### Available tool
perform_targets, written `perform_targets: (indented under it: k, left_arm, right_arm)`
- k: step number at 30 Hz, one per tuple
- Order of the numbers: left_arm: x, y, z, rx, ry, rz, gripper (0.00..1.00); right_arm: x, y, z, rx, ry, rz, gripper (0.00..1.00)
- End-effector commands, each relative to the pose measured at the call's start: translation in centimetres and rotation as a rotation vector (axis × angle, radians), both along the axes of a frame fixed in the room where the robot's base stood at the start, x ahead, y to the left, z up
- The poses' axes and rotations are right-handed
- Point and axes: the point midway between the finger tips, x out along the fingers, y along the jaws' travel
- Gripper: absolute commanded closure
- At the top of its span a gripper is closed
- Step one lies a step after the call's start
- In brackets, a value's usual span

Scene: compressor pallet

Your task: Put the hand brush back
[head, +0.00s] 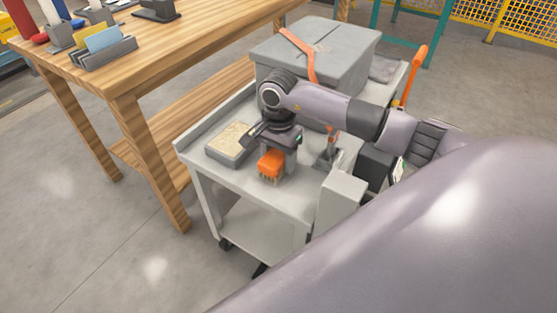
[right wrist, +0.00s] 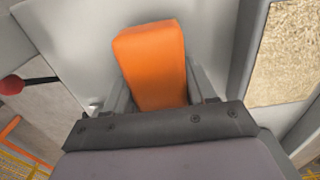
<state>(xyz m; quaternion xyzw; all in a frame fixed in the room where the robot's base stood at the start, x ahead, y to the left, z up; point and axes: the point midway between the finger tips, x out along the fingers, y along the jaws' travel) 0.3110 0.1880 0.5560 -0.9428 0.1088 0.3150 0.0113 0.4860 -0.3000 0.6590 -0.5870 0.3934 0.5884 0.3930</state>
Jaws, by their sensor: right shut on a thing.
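The hand brush (head: 271,164) has an orange block-shaped body with pale bristles pointing down. My right gripper (head: 281,158) is shut on the brush, over the near part of the grey cart's top (head: 240,179). I cannot tell whether the bristles touch the top. In the right wrist view the orange body of the brush (right wrist: 150,62) sits between the two grey fingers, and its bristles are hidden. My left gripper is not in view.
A shallow grey tray (head: 212,152) with a tan rough surface lies left of the brush. A big grey lidded box (head: 345,48) with an orange strap stands behind. A small tool holder (head: 327,160) is to the right. A wooden workbench (head: 120,75) stands at left.

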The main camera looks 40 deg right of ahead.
Motion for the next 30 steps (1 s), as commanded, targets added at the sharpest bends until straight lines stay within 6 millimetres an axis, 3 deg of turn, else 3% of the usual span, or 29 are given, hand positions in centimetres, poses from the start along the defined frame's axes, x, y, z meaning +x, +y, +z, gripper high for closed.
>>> perform_targets:
  k: [12,13,15,25,30]
  left_arm:
    - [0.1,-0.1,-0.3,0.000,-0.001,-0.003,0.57]
    - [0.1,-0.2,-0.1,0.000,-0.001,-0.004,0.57]
    - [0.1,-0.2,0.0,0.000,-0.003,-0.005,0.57]
    - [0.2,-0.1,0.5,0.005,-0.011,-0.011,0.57]
    - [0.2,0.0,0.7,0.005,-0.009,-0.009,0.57]
  right_arm:
    - [0.1,0.0,-1.0,0.000,-0.003,0.001,0.78]
    - [0.1,0.0,-0.8,0.001,-0.003,0.001,0.35]
    - [0.0,0.0,-0.8,0.001,-0.002,0.000,0.19]
    - [0.0,0.0,-0.5,0.001,-0.002,0.001,0.19]
    - [0.1,0.0,1.7,0.000,-0.006,0.001,0.19]
